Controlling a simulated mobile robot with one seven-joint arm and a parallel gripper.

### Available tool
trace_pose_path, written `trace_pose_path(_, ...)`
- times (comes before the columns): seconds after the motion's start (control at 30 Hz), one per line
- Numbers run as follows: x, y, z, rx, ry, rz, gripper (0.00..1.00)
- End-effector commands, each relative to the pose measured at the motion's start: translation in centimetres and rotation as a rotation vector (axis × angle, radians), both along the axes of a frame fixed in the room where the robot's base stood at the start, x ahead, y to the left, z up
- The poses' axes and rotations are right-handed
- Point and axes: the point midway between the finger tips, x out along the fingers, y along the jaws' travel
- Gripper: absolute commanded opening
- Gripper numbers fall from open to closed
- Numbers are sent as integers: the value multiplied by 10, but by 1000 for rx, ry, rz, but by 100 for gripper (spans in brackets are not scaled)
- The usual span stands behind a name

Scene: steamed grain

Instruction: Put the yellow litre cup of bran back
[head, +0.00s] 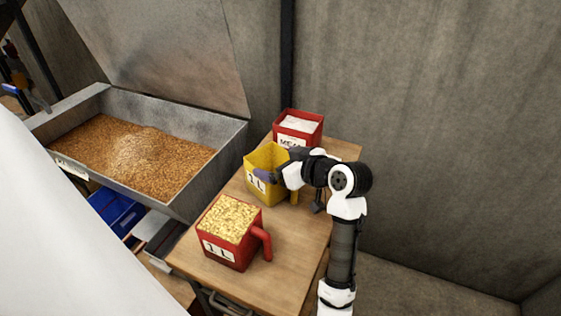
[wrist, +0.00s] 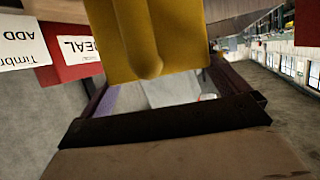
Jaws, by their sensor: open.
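The yellow litre cup (head: 256,187), marked 1L, stands on the wooden table between two red containers. Its inner wall shows from above; I cannot make out any bran in it. My gripper (head: 279,164) is at the cup from the right, with one purple fingertip in front of the label side. In the wrist view, the yellow cup (wrist: 165,30) with its rounded handle lies between the open fingers of my gripper (wrist: 165,86). I cannot tell whether the fingers touch it.
A red 1L cup (head: 231,252) full of pale flakes stands at the table's front. A red box (head: 300,128) labelled MEAL, with white contents, stands behind. A large metal trough (head: 190,193) of grain is at the left. The wooden table (head: 300,245) is clear at front right.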

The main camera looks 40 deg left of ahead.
Motion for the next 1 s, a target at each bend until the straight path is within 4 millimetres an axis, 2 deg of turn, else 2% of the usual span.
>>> trace_pose_path(0.4,-10,-76,31,2,-5,-6,100)
trace_pose_path(0.53,-14,-95,39,2,-3,-4,100)
trace_pose_path(0.7,-16,-107,45,1,-2,-1,100)
trace_pose_path(1.0,-17,-109,46,1,-1,-1,100)
